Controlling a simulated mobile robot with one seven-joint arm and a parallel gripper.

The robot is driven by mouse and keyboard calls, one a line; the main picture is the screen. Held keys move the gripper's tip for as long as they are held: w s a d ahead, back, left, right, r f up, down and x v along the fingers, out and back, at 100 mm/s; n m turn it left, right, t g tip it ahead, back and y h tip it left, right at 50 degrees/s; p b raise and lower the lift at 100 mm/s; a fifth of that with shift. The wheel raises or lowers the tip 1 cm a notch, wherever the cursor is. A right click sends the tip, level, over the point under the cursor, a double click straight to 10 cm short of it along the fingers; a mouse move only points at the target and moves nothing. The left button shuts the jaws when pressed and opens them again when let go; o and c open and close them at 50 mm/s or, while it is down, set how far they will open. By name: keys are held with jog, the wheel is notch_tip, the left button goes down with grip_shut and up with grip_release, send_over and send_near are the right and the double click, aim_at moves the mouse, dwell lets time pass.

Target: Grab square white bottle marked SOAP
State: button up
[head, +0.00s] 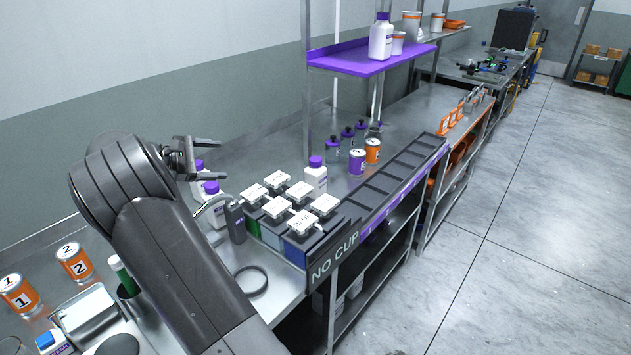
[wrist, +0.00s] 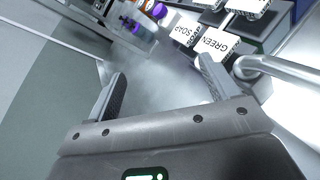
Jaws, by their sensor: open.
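My gripper (head: 222,160) is open and empty, raised above the steel bench at its wall side; its two fingers also show in the wrist view (wrist: 164,85). In the wrist view a white face marked SOAP (wrist: 184,33) is beyond the fingertips, left of a lid marked GREEN. In the head view, white bottles with purple caps stand near my gripper (head: 211,207), partly hidden behind it (head: 198,179), and behind the lidded containers (head: 316,176). Another (head: 381,40) stands on the purple shelf. Their lettering is too small to read there.
Numbered purple (head: 357,163) and orange (head: 373,151) cans stand behind, near empty black trays (head: 386,183). A post and the purple shelf (head: 370,60) rise beyond.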

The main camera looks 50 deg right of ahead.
aim_at(317, 166)
jog(key=s+d+m+y, duration=0.2)
jog(key=d+m, duration=0.2)
jog(key=s+d+m+y, duration=0.2)
jog(key=d+m, duration=0.3)
jog(key=s+d+f+m+y, duration=0.1)
jog(key=s+d+m+y, duration=0.1)
jog(key=d+m, duration=0.2)
jog(key=shift+s+d+f+t, duration=0.1)
jog(key=shift+d+t, duration=0.2)
jog(key=shift+d, duration=0.4)
jog(key=s+d+r+m+t+y, duration=0.3)
jog(key=s+d+m+t, duration=0.15)
jog(key=d+m, duration=0.8)
jog(key=shift+g, duration=0.25)
jog(key=f, duration=0.6)
jog(key=d+f, duration=0.1)
jog(key=f, duration=0.2)
jog(key=shift+s+f, duration=0.1)
jog(key=shift+s, duration=0.15)
jog(key=x, duration=0.5)
jog(key=shift+w+d+f, duration=0.15)
jog(key=shift+d+f, duration=0.05)
jog(key=shift+f, duration=0.1)
jog(key=shift+r, duration=0.1)
jog(key=c, duration=1.4)
jog(key=shift+o, duration=0.2)
